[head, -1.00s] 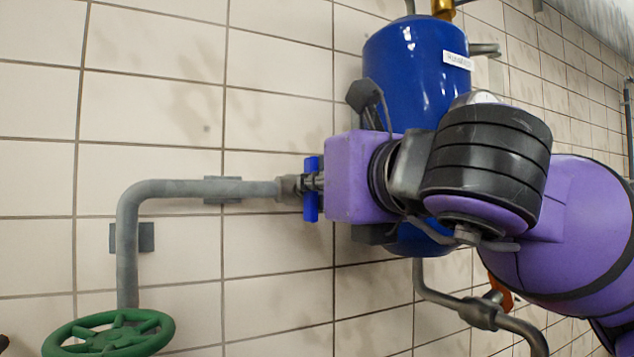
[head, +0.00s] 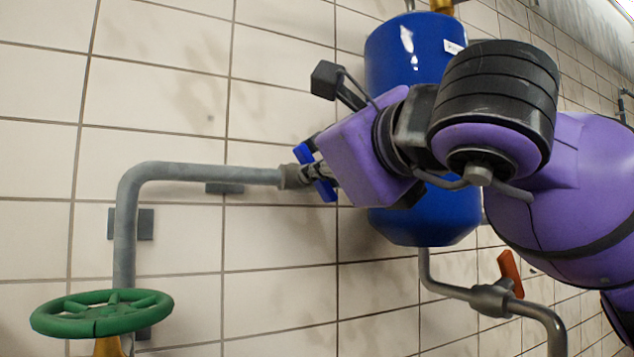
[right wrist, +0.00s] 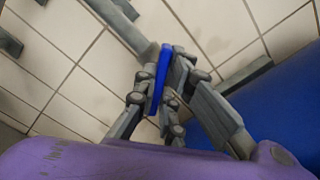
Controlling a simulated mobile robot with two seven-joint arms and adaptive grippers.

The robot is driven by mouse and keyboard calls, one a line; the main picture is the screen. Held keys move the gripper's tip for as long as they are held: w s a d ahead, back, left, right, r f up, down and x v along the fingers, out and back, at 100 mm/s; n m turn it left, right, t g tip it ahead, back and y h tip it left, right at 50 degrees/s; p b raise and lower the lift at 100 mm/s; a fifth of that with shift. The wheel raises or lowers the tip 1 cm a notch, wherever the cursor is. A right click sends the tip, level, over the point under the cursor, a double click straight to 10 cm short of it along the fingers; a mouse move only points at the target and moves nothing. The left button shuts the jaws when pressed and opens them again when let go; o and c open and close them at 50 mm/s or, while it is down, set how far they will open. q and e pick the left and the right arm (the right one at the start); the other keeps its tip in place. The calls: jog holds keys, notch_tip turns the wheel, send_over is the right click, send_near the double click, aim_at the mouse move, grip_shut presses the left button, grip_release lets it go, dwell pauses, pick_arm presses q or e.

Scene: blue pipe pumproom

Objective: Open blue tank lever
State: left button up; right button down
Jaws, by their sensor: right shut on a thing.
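The blue lever (head: 326,190) sits at the end of the grey pipe beside the blue tank (head: 425,222). It is tilted in the head view, upper end leaning left, and its middle is hidden by my fingers. My right gripper (head: 312,173) is shut on the lever, with its purple body between the lever and the tank. In the right wrist view the lever (right wrist: 160,72) shows as a blue bar between the two fingers of my right gripper (right wrist: 158,88). My left gripper is not in view.
The grey pipe (head: 205,175) runs left along the tiled wall and bends down to a green handwheel (head: 103,312). An orange handle (head: 510,272) stands on the pipe below the tank. The wall left of the lever is largely free.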

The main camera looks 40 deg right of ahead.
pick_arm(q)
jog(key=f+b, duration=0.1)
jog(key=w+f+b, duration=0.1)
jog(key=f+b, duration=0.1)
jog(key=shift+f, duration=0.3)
pick_arm(e)
jog(key=n, duration=1)
jog(key=shift+a+f+n, duration=0.15)
jog(key=shift+f+n, duration=0.15)
jog(key=shift+f, duration=0.1)
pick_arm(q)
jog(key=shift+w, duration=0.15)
pick_arm(e)
jog(key=shift+n, duration=0.3)
jog(key=c, duration=1.8)
grip_release()
jog(key=shift+c, duration=0.2)
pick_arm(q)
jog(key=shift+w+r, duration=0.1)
